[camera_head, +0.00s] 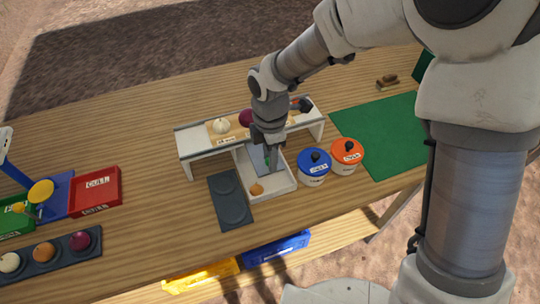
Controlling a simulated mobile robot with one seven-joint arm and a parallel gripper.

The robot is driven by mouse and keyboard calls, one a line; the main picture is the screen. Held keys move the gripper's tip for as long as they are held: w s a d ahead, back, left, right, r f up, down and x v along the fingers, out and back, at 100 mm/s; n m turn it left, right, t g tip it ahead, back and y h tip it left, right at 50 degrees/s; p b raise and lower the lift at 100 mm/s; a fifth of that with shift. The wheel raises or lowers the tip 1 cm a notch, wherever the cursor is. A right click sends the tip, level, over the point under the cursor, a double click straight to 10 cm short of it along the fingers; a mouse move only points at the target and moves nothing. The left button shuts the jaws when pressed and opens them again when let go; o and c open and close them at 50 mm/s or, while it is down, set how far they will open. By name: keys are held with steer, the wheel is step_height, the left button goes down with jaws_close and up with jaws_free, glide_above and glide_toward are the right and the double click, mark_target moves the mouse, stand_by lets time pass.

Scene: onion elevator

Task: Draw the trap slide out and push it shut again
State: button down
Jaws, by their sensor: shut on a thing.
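My gripper (267,150) points down over the front of a low white bridge-like stand (200,163) in the middle of the table. It is shut on what looks like the handle of the trap slide (257,158), a grey-blue plate inside the white open-topped tray (284,188). The fingers hide the handle, and the stand hides the back of the slide, so how far it is drawn out is hard to tell. A small yellow-brown onion (257,189) lies at the front of the tray.
A white onion (221,126) and a red onion (246,118) sit on the stand. Blue-lidded (314,167) and orange-lidded (346,156) pots stand close right of the tray. A dark plate (231,200) lies left. A green mat (385,135) is clear.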

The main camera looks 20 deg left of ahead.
steer(key=shift+s+d+f, duration=0.1)
steer(key=shift+s+d, duration=0.05)
steer(key=shift+s, duration=0.05)
steer(key=shift+w+a+p, duration=0.4)
steer(key=shift+w+a, duration=1)
steer(key=shift+w, duration=0.3)
steer(key=shift+w+a+p, duration=0.4)
steer(key=shift+w+a, duration=1)
steer(key=shift+w, duration=0.25)
steer(key=c, duration=0.5)
jaws_free()
steer(key=shift+r+p, duration=2.25)
steer(key=shift+r, duration=0.85)
